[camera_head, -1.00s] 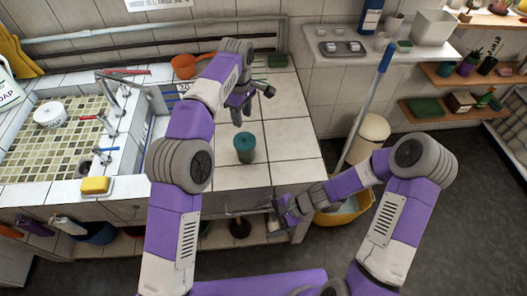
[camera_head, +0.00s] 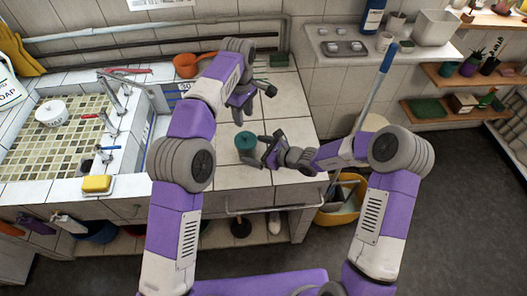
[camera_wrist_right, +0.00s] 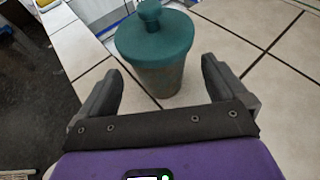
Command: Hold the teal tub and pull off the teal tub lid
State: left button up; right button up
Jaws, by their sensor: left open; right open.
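The teal tub (camera_wrist_right: 161,80) stands upright on the white tiled counter, with the teal tub lid (camera_head: 246,140) on top. In the right wrist view the lid (camera_wrist_right: 154,38) has a round knob and sits on the tub's rim. My right gripper (camera_head: 261,147) is open just right of the tub. In its wrist view the right gripper's fingers (camera_wrist_right: 160,84) point toward the tub, one on each side of its lower part, with no clear contact. My left gripper (camera_head: 246,113) is open and empty, above and behind the tub in the head view.
The sink with a white bowl (camera_head: 51,112) and a yellow sponge (camera_head: 96,184) lies to the left. An orange pot (camera_head: 186,65) stands at the counter's back. A yellow mop bucket (camera_head: 343,203) with a blue-handled mop is beyond the counter's right edge. Tiles around the tub are clear.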

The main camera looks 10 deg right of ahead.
jog(key=shift+x, duration=2.1)
jog(key=shift+c, duration=0.3)
jog(key=c, duration=1.1)
pick_arm(q)
jog(key=o, duration=0.4)
jog(key=shift+r, duration=0.1)
pick_arm(e)
jog(key=shift+o, duration=0.2)
pick_arm(q)
jog(key=o, duration=0.5)
jog(key=shift+a+r+m, duration=0.1)
jog(key=shift+r+m, duration=0.25)
jog(key=shift+m, duration=0.85)
jog(key=shift+o, duration=0.9)
jog(key=shift+r+m, duration=0.2)
jog(key=shift+m, duration=0.4)
jog(key=m, duration=0.3)
send_over(245, 136)
jog(key=f, duration=0.5)
jog(key=shift+w+a+f, duration=0.1)
jog(key=shift+a+f, duration=0.1)
jog(key=shift+f, duration=0.05)
jog(key=shift+d+f, duration=0.15)
jog(key=shift+f, duration=1.25)
jog(key=shift+d+f, duration=0.1)
jog(key=shift+f, duration=1.3)
